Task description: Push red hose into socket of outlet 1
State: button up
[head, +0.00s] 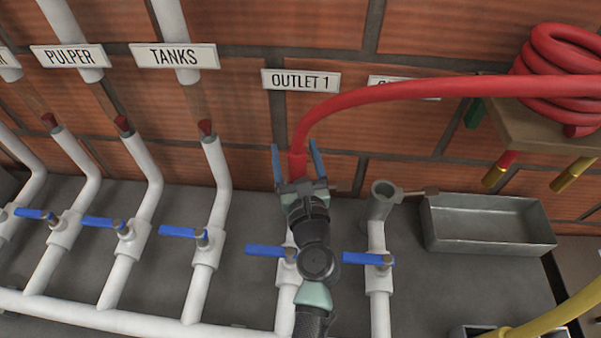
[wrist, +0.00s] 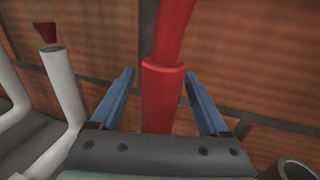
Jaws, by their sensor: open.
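The red hose (head: 400,96) arcs from the right and drops below the OUTLET 1 sign (head: 300,80), where its end points down. My gripper (head: 296,150) is open, its two blue fingers on either side of the hose end. In the wrist view the red hose end, with a thicker sleeve (wrist: 161,95), stands upright between the spread fingers (wrist: 159,76), with a gap on both sides. The outlet 1 pipe (head: 284,310) rises below. Its socket is hidden behind my gripper, so I cannot tell how far the hose sits in it.
A second pipe with an open grey socket (head: 383,190) stands just right, partly seen in the wrist view (wrist: 294,170). Blue valve handles (head: 268,251) stick out left. A grey tray (head: 487,224) and a shelf (head: 545,136) with coiled hose are at the right. A brick wall is behind.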

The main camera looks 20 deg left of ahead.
jog(key=b+v, duration=0.1)
jog(key=v, duration=1.1)
jog(key=shift+s, duration=0.1)
